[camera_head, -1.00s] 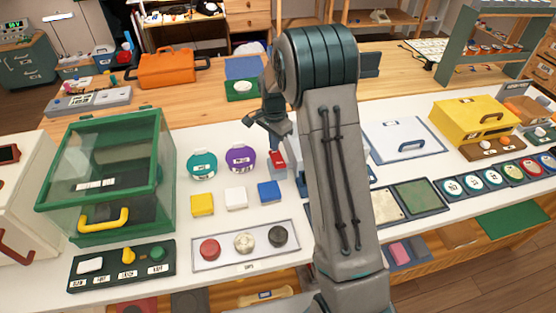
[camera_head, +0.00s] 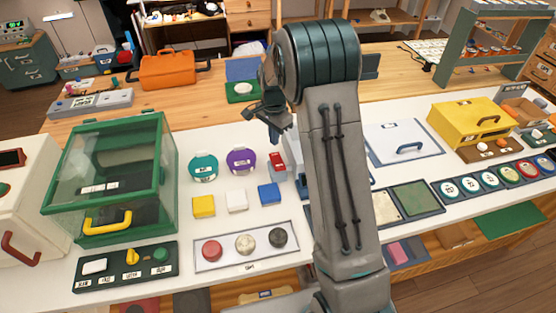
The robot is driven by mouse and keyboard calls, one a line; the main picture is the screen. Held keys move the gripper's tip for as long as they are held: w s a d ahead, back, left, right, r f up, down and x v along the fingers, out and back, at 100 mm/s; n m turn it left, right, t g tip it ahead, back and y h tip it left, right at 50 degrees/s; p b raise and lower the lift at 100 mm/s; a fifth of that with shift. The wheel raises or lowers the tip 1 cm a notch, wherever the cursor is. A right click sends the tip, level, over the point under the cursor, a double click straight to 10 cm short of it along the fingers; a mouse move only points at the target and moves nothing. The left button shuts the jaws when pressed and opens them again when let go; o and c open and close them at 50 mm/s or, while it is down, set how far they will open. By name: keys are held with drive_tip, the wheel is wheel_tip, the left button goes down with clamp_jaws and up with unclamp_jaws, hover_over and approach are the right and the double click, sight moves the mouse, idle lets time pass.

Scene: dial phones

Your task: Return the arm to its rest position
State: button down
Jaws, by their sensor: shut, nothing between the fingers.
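My arm (camera_head: 340,170) rises from the bottom of the head view, right of the middle, and bends at a teal-banded joint. My gripper (camera_head: 275,135) hangs to the left of that joint, small and dark, above the back of the white table. It is shut and I see nothing held in it.
A glass box with green frame (camera_head: 113,180) stands at left. Purple (camera_head: 241,161) and teal (camera_head: 203,167) discs lie near the middle, with coloured blocks and a three-button panel (camera_head: 246,247) in front.

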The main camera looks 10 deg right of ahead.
idle(0.4)
drive_tip(key=s+r+n+t, duration=0.2)
drive_tip(key=s+r+n, duration=0.4)
drive_tip(key=s+r, duration=0.75)
drive_tip(key=s+r+n+t, duration=0.1)
drive_tip(key=s+n, duration=0.5)
drive_tip(key=s, duration=1.1)
drive_tip(key=shift+s+r, duration=0.35)
drive_tip(key=shift+r, duration=0.1)
